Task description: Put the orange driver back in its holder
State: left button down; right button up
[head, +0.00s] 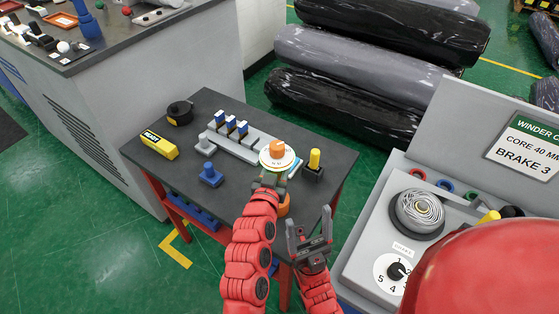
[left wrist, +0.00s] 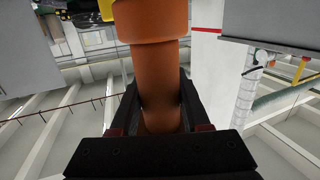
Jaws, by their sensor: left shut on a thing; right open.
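My left gripper (left wrist: 158,100) is shut on the orange driver (left wrist: 150,75), whose thick handle stands between the fingers in the left wrist view. In the head view an orange knob (head: 277,148) shows above a white disc (head: 277,160) with print, over the table's right part. My left arm and wrist hide what lies below, and I cannot tell whether the driver touches anything. A grey rack (head: 245,140) holds several blue-and-white pieces; its right end is partly hidden. I cannot tell which holder is the orange driver's. My right gripper (head: 306,235) is open and empty in front of the table.
A yellow-handled tool (head: 314,158) stands in a dark block at the table's right. The winder panel (head: 400,220) is close on the right.

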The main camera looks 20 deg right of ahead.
pick_arm(q)
jog(key=shift+f, duration=0.15)
jog(key=shift+f+b, duration=0.35)
jog(key=shift+b, duration=0.15)
jog(key=shift+f+b, duration=0.6)
jog(key=shift+f, duration=0.1)
dwell(0.3)
jog(key=shift+f, duration=0.35)
jog(key=shift+f+b, duration=0.75)
jog(key=shift+b, duration=0.05)
jog(key=shift+f, duration=0.35)
jog(key=shift+f+b, duration=0.5)
jog(key=shift+b, duration=0.1)
